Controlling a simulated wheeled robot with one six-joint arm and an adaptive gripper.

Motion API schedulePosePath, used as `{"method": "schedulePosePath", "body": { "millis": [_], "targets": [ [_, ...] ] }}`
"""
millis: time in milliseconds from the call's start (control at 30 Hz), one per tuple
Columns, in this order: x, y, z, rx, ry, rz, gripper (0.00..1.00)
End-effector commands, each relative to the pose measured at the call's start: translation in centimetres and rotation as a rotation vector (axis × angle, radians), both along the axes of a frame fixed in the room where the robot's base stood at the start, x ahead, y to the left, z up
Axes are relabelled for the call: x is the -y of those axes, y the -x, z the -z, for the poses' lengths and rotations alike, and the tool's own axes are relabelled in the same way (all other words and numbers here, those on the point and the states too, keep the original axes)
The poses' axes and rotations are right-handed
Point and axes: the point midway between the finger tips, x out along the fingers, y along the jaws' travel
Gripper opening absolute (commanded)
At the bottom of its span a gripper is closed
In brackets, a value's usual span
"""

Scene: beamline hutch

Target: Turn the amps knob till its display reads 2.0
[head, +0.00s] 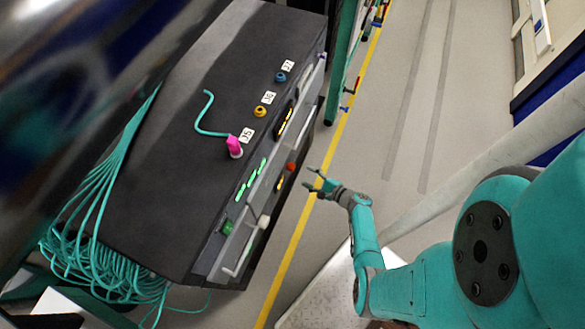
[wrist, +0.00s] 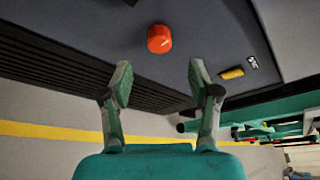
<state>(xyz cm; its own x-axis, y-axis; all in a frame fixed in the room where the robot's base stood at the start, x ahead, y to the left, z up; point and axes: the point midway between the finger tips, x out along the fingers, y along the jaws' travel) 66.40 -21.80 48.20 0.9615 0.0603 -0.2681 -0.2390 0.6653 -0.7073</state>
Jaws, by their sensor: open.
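An orange-red knob (head: 291,166) sits on the front panel of a dark instrument box (head: 150,190). It also shows in the wrist view as a round orange knob (wrist: 159,39). I cannot read a label that marks it as the amps knob. A green-lit display (head: 251,181) and a yellow-lit display (head: 285,118) are on the box front; their digits are too small to read. My gripper (head: 313,180) is open and empty, just off the panel. In the wrist view its fingertips (wrist: 160,78) point at the panel, with the orange knob ahead of the gap, apart from both.
A yellow piece (wrist: 232,73) with a white label is right of the knob. A white knob (head: 264,221) and green button (head: 227,228) are lower on the front. A pink plug (head: 234,146) stands on top. Teal cables (head: 85,225) hang left.

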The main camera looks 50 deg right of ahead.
Motion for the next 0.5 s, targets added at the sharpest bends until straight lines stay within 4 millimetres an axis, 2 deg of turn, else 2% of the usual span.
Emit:
{"method": "schedulePosePath", "body": {
  "millis": [300, 500],
  "targets": [
    [-0.4, -4.8, 1.3, -0.001, -0.001, -0.005, 0.61],
    [-0.6, -7.1, 2.0, -0.002, 0.0, -0.004, 0.61]
  ]
}}
